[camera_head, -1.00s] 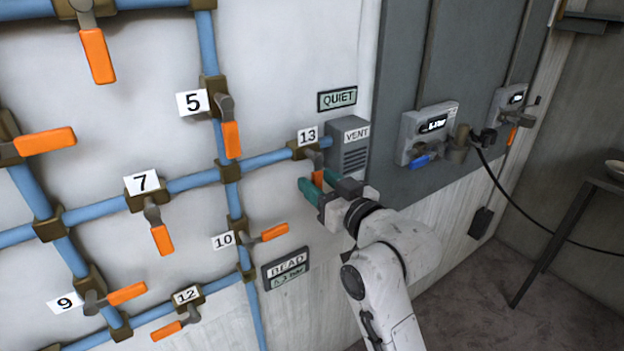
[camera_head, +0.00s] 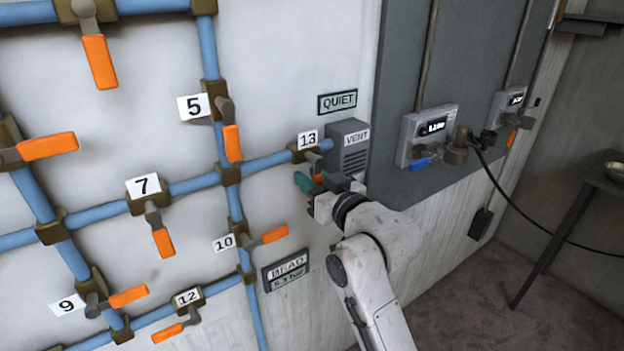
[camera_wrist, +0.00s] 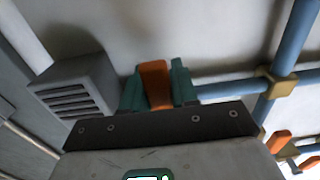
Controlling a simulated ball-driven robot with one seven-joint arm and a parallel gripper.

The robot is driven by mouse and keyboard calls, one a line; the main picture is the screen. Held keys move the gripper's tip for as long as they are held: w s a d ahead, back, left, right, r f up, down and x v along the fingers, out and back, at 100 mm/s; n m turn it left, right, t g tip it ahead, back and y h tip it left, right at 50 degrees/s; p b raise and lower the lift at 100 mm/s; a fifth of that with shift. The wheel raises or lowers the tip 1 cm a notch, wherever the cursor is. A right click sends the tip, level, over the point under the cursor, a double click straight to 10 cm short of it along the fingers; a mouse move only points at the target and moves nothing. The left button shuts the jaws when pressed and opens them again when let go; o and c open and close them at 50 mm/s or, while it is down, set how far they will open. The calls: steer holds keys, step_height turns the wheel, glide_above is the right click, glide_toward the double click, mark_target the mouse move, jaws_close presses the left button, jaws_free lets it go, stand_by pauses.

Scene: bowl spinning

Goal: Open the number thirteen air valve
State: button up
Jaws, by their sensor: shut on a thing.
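The number thirteen valve (camera_head: 305,152) sits on a blue pipe just left of the grey vent box, with a white 13 label (camera_head: 307,140) above it. Its orange handle (camera_wrist: 155,84) lies between the two green fingers of my gripper (camera_wrist: 158,88) in the wrist view. My gripper (camera_head: 316,181) is shut on the handle. In the head view the handle is mostly hidden behind the fingers. The valve body is out of clear sight in the wrist view.
The vent box (camera_head: 349,150) is close on the right of my gripper. Valve 10's orange handle (camera_head: 274,234) is below left, and valve 5's (camera_head: 232,143) is above left. A grey panel with a gauge box (camera_head: 430,135) stands further right.

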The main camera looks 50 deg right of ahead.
jaws_close()
steer(key=shift+a+r+p, duration=0.1)
steer(key=shift+a+p, duration=0.05)
steer(key=shift+p, duration=0.15)
steer(key=shift+w+a+r+m+p, duration=0.1)
steer(key=shift+a+m+p, duration=0.25)
steer(key=shift+m+p, duration=0.55)
steer(key=shift+w+a+r+m+p, duration=0.15)
steer(key=shift+a+m+p, duration=0.3)
steer(key=shift+m, duration=0.65)
steer(key=shift+w+a+m+p, duration=0.1)
steer(key=shift+a+m+p, duration=0.15)
steer(key=shift+m+p, duration=0.7)
steer(key=o, duration=0.7)
jaws_free()
